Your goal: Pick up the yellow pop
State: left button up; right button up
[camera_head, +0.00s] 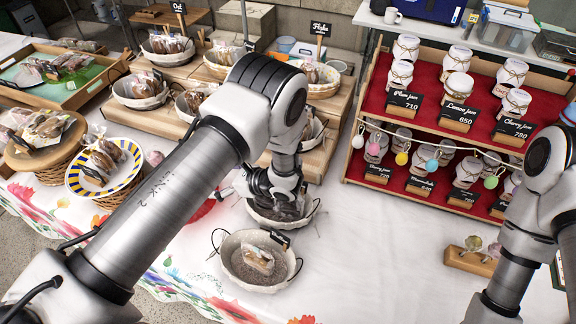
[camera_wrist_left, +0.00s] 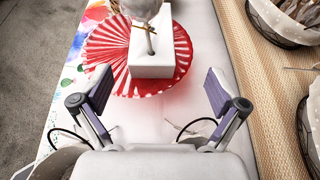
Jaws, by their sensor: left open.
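In the left wrist view a wrapped pop (camera_wrist_left: 140,8) with a gold tie and a stick stands upright in a white block (camera_wrist_left: 152,68). Its top is cut off by the frame edge, and what shows looks pale, so I cannot tell whether it is yellow. The block rests on a red and white striped round mat (camera_wrist_left: 103,48). My left gripper (camera_wrist_left: 160,88) is open and empty, its fingers spread on the near side of the block, apart from it. In the head view my left gripper (camera_head: 228,192) is partly hidden by my arm, which also covers the block. My right gripper is not in view.
A wooden stand (camera_head: 468,262) at the right holds small pale pops (camera_head: 473,243). A basket (camera_head: 230,268) with a wrapped treat is in front. A jar rack (camera_head: 352,165) with a garland including a yellow egg shape (camera_head: 401,158) stands behind. White cloth at centre right is clear.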

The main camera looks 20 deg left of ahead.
aim_at(475, 241)
jog(key=z, duration=1.05)
